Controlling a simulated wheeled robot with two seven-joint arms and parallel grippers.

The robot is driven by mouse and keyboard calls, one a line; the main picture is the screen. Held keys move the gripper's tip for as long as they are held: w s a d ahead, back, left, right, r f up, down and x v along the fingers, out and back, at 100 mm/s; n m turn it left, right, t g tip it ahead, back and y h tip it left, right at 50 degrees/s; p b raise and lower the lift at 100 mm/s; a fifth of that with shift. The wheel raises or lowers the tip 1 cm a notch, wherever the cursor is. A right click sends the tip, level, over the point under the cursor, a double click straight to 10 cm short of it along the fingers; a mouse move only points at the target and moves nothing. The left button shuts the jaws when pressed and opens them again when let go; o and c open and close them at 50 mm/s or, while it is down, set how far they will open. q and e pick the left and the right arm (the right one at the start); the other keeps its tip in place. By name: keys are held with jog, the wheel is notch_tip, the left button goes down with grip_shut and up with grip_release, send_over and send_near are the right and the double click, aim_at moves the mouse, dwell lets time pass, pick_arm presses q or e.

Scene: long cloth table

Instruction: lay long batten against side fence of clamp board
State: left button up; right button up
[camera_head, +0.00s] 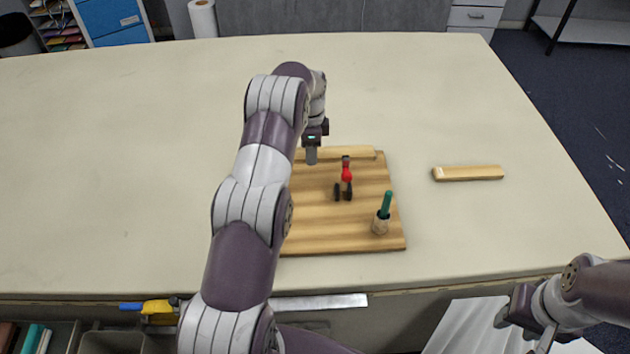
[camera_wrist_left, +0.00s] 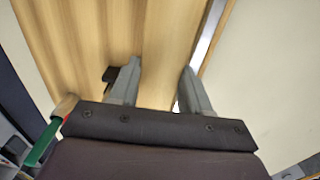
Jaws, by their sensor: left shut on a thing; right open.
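The wooden clamp board (camera_head: 320,235) lies flat near the table's front edge. A pale long batten (camera_head: 350,153) lies along the board's far edge. My left gripper (camera_head: 311,160) is at the batten's left part, pointing down. In the left wrist view my left gripper's fingers (camera_wrist_left: 160,78) stand apart with the pale wood of the batten (camera_wrist_left: 158,65) between them. A thin grey metal strip (camera_wrist_left: 208,35) runs alongside it; I cannot tell if they touch. My arm hides the board's left side. My right gripper (camera_head: 540,340) is at the lower right, off the table, open and empty.
A red-handled toggle clamp (camera_head: 346,174) stands on the board. A shorter wooden batten (camera_head: 468,173) lies alone to the right. The cloth table (camera_head: 480,120) is otherwise clear.

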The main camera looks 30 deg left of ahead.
pick_arm(q)
jog(key=b, duration=0.2)
send_over(311, 178)
jog(key=f, duration=0.4)
jog(key=shift+w, duration=0.2)
jog(key=f, duration=0.1)
jog(key=f+p, duration=0.2)
jog(key=shift+s+f, duration=0.15)
jog(key=shift+s, duration=0.1)
jog(key=shift+f, duration=0.3)
jog(key=shift+w+f, duration=0.1)
jog(key=shift+f, duration=0.05)
pick_arm(e)
jog(key=shift+f, duration=0.9)
pick_arm(q)
jog(key=shift+f, duration=0.1)
pick_arm(e)
jog(key=shift+f, duration=0.1)
pick_arm(q)
jog(key=o, duration=1.2)
jog(key=shift+c, duration=0.2)
pick_arm(e)
jog(key=shift+s, duration=0.1)
